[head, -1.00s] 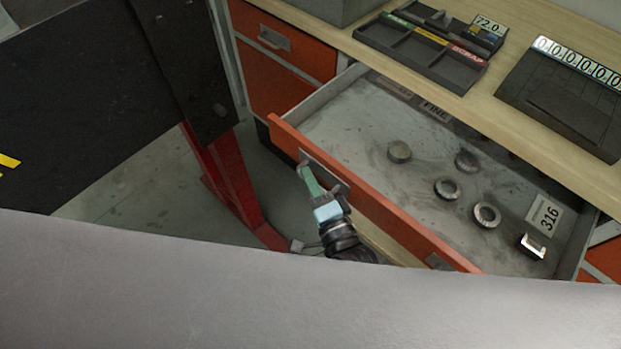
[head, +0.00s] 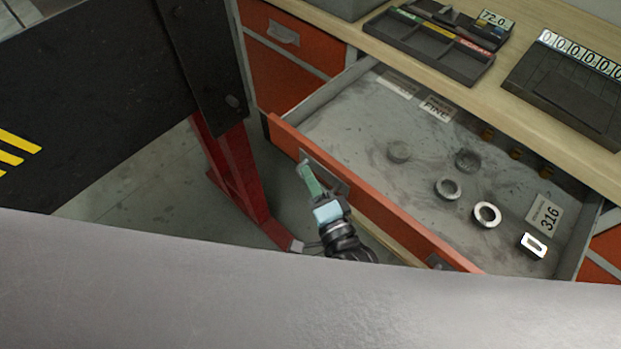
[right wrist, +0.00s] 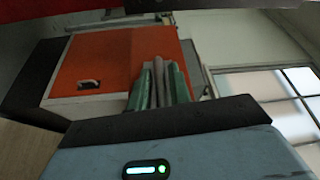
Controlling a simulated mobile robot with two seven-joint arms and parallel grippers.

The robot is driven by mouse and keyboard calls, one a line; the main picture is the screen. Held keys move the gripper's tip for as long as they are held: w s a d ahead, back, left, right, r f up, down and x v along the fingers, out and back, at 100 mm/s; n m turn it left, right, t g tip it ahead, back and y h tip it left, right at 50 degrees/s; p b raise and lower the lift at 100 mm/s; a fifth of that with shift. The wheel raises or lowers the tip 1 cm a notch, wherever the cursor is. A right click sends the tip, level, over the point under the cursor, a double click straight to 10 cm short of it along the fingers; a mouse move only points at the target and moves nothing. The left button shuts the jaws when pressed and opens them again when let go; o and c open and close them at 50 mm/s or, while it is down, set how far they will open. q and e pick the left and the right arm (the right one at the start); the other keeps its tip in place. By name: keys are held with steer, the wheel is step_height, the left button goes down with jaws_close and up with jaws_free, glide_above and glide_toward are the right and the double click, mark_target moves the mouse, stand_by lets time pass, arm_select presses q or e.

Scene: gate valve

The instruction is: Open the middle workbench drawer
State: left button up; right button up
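The workbench drawer (head: 390,215) has an orange front and a grey tray and stands pulled well out from under the wooden top. My right gripper (head: 306,172) is at the metal handle (head: 328,174) on the drawer's front, near its left end. In the right wrist view its green fingers (right wrist: 158,88) are close together with a grey bar between them, so it looks shut on the handle. My left gripper is not in view.
Several metal rings and discs, such as this bright ring (head: 487,215), lie in the drawer beside a "316" label (head: 545,216). A closed orange drawer (head: 290,60) is at left. A red post (head: 235,170) stands left of my right gripper. Dark trays (head: 430,45) sit on the worktop.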

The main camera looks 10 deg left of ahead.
steer(key=shift+o, duration=1.1)
steer(key=v, duration=0.7)
steer(key=shift+s+d+b, duration=0.2)
steer(key=shift+s+b, duration=0.15)
